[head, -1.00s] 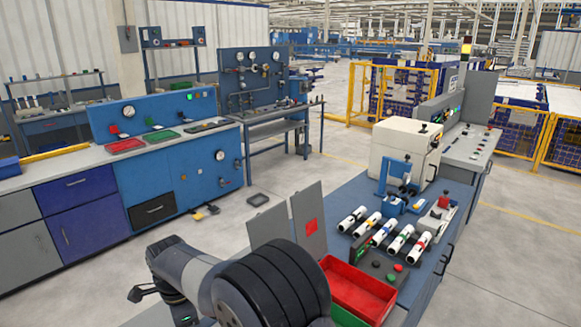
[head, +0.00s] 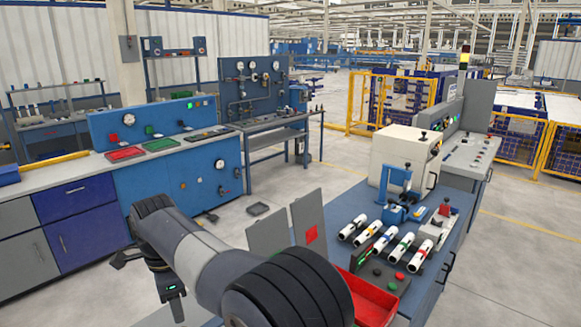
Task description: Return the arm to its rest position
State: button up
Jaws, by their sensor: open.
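My arm (head: 195,252) reaches from the bottom middle toward the left. My gripper (head: 160,277) hangs at its end, over the floor in front of the left workbench. It is open, and I see nothing held in it. Several white pipes with coloured bands, one of them (head: 420,256), lie side by side on the blue bench (head: 440,232) at right. My gripper is well apart from them.
A red tray (head: 372,298) at the bench's near edge is partly hidden by my arm. Grey upright panels (head: 308,218) stand beside the bench. A blue fixture (head: 396,195) and a cream box (head: 402,158) stand behind the pipes. Floor (head: 215,235) lies between the benches.

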jog(key=shift+f, duration=0.15)
notch_tip(320, 180, down, 10)
jog(key=shift+p, duration=0.9)
jog(key=shift+s+d+n+b, duration=0.15)
jog(key=shift+d+n+b, duration=0.05)
jog(key=shift+n+b, duration=0.1)
jog(key=shift+s+d+n, duration=0.3)
jog(key=shift+d+n, duration=0.05)
jog(key=shift+n, duration=0.05)
jog(key=shift+d+r, duration=0.1)
jog(key=shift+r, duration=0.1)
